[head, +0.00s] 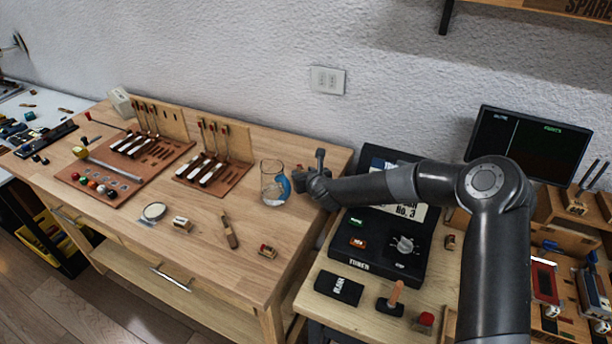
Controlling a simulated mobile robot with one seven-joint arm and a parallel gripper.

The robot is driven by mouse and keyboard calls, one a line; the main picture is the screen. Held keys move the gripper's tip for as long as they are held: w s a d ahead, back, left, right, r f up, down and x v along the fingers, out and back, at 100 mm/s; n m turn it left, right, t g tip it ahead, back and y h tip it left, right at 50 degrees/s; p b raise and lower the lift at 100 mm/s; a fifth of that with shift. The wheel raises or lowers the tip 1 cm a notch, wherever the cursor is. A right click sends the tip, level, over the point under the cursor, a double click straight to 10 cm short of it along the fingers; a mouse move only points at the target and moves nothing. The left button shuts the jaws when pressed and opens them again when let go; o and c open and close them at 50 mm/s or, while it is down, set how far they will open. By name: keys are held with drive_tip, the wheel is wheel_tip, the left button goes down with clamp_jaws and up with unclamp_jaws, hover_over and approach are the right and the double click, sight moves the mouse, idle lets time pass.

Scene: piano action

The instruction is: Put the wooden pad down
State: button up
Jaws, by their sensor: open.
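My gripper (302,180) is at the back right of the wooden workbench (105,228), just right of a glass jar (271,184) with blue on its right side. The gripper is open by its look and I see nothing held in it; the arm partly hides the jaws. I cannot tell for sure which thing is the wooden pad. A small wooden block with red on it (268,251) lies near the bench's front right. Another small block with a pale top (182,224) lies further left.
A wooden-handled tool (230,231) and a round dish (153,212) lie near the front. Two brown boards with key levers (213,172) stand at the back left. A black tuner box (378,262) stands on the right-hand table under my arm.

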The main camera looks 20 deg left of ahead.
drive_tip(key=v, duration=1.2)
drive_tip(key=shift+s+d+n, duration=0.3)
drive_tip(key=shift+n, duration=0.5)
drive_tip(key=s+d+r+n+h, duration=0.1)
drive_tip(key=d+n, duration=0.2)
drive_tip(key=n, duration=0.1)
drive_tip(key=s+d+r+n+g+h, duration=0.1)
drive_tip(key=d+n, duration=0.2)
drive_tip(key=d, duration=0.1)
drive_tip(key=s+d+r+n+g+h, duration=0.1)
drive_tip(key=d+n, duration=0.3)
drive_tip(key=shift+s+d+r+n, duration=0.1)
drive_tip(key=shift+s+r+n, duration=0.1)
drive_tip(key=shift+s+n, duration=0.1)
drive_tip(key=s+d+r+n+h, duration=0.2)
drive_tip(key=s+d+r+n, duration=0.15)
drive_tip(key=d, duration=0.35)
drive_tip(key=s+d+r+n+h, duration=0.2)
drive_tip(key=d+r+n, duration=0.15)
drive_tip(key=d, duration=0.25)
drive_tip(key=s+d+r+n+g+h, duration=0.1)
drive_tip(key=s+d+r+n, duration=0.2)
drive_tip(key=s+d, duration=0.5)
drive_tip(key=s+d+r+n+h, duration=0.1)
drive_tip(key=s+d+r+n, duration=0.2)
drive_tip(key=s+d, duration=0.6)
drive_tip(key=s+r, duration=0.2)
drive_tip(key=s, duration=0.1)
drive_tip(key=shift+r+n+g, duration=0.25)
drive_tip(key=shift+n+g, duration=0.15)
